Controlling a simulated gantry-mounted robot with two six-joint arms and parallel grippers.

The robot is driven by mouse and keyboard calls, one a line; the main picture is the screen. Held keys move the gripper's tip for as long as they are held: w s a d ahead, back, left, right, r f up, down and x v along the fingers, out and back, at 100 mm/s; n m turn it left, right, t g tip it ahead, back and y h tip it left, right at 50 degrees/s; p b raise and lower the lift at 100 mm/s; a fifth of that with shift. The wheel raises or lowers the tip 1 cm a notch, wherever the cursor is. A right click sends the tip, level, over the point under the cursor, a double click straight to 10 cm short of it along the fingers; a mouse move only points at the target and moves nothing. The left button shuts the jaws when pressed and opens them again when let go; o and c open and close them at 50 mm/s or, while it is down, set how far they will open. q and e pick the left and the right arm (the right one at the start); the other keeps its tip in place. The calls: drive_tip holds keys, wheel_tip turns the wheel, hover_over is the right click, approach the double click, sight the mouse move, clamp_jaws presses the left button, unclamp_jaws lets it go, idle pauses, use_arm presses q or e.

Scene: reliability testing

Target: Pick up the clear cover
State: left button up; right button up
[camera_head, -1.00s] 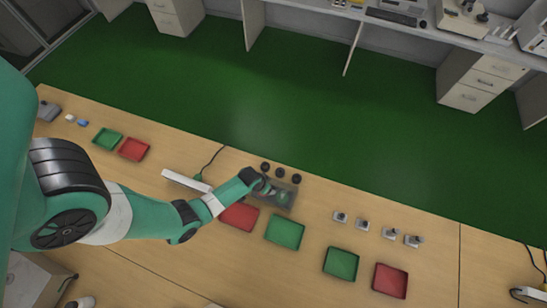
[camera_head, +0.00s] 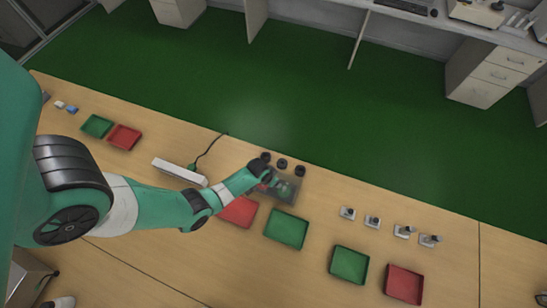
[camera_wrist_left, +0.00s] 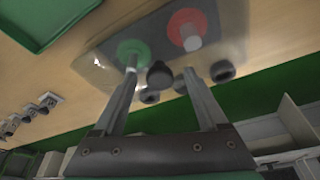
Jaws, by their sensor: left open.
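A grey see-through box shape, which looks like the clear cover (camera_head: 292,197), stands on the table near its far edge. In the left wrist view, the cover (camera_wrist_left: 235,45) shows a green round button (camera_wrist_left: 132,47) and a red round button (camera_wrist_left: 187,22) within its outline. My left gripper (camera_head: 270,181) is at the cover in the head view and partly hides it. In the left wrist view, my left gripper (camera_wrist_left: 160,68) is open, with its fingers apart and nothing held between them. I cannot tell whether the fingertips touch the cover. My right gripper is not in view.
Several black knobs (camera_head: 282,164) stand just behind the cover. A red tray (camera_head: 239,211) and a green tray (camera_head: 286,229) are in front of it. A white power strip (camera_head: 180,172) lies to the left. Small switch units (camera_head: 372,222) stand to the right.

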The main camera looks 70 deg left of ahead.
use_arm(q)
drive_tip(key=shift+r, duration=0.1)
clamp_jaws()
idle(1.2)
